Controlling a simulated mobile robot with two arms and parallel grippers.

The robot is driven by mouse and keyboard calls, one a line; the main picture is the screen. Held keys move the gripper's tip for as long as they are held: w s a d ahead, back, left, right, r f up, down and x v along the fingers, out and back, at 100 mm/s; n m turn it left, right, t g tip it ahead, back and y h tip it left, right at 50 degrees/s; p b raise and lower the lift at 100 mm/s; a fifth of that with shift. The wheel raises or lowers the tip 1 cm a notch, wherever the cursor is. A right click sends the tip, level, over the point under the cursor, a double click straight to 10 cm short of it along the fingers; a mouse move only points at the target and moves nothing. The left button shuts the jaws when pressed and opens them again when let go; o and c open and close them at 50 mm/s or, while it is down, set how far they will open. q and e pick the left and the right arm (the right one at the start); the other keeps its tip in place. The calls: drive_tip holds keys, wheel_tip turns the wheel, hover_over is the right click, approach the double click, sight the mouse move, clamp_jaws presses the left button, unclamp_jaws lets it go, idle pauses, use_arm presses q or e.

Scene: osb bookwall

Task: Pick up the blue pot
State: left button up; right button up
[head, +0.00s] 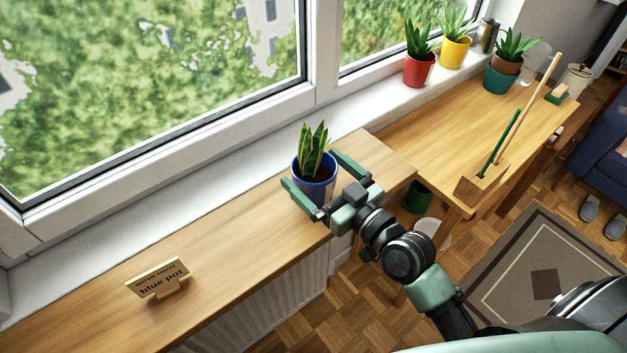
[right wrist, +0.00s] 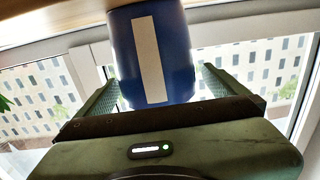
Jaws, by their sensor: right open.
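The blue pot (head: 314,176) holds a tall green plant with yellow-edged leaves. It stands upright on the wooden sill board, close to the window, and shows upside down with a pale label strip in the right wrist view (right wrist: 181,50). My right gripper (head: 309,167) is open, with one green finger on each side of the pot. The right wrist view shows the pot between the fingers (right wrist: 160,72); whether either finger touches it, I cannot tell. A small wooden sign (head: 160,279) reading "water today blue pot" stands on the board at lower left. My left gripper is not in view.
A red pot (head: 419,70), a yellow pot (head: 454,53) and a teal pot (head: 499,80) with plants stand at the back right. A wooden block (head: 482,184) with upright sticks is on the right-hand table. The board between sign and blue pot is clear.

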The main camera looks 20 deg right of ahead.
sight(302, 157)
drive_tip(key=x, duration=0.4)
drive_tip(key=shift+w+f+p, duration=0.1)
drive_tip(key=shift+p, duration=0.25)
drive_tip(key=c, duration=1.9)
drive_tip(key=shift+d, duration=0.1)
